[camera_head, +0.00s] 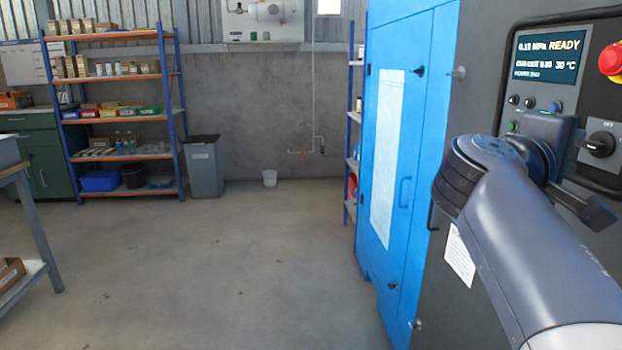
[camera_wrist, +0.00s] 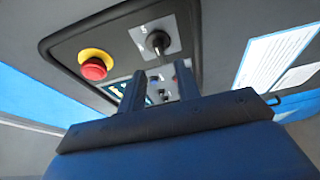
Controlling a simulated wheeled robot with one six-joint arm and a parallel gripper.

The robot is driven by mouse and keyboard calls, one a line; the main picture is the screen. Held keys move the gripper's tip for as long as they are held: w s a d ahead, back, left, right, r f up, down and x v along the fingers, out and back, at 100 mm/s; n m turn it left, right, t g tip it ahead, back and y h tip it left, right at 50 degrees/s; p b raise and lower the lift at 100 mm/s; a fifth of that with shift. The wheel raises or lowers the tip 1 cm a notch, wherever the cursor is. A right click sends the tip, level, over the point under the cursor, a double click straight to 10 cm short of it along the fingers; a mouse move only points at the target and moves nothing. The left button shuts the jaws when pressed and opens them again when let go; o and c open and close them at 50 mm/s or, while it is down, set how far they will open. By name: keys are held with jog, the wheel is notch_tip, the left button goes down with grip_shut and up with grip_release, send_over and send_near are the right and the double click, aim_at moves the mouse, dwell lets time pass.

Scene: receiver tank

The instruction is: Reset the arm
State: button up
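My arm (camera_head: 535,245) reaches in from the lower right in the head view, bent at the wrist in front of a dark control panel. My gripper (camera_wrist: 158,82) shows in the wrist view with two dark fingers apart and nothing between them. It faces the panel, near its rotary switch (camera_wrist: 158,42) and red emergency stop button (camera_wrist: 94,68) on a yellow base. The head view shows the switch (camera_head: 599,145), the red button (camera_head: 612,58) and a lit display (camera_head: 547,56) reading READY. Whether the fingers touch the panel cannot be told.
A tall blue cabinet (camera_head: 407,130) stands left of the dark panel housing. Open floor (camera_head: 210,260) spreads to the left. A bench (camera_head: 25,190) is at far left.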

aim_at(586, 145)
jog(key=shift+x, duration=3.4)
jog(key=shift+a, duration=0.15)
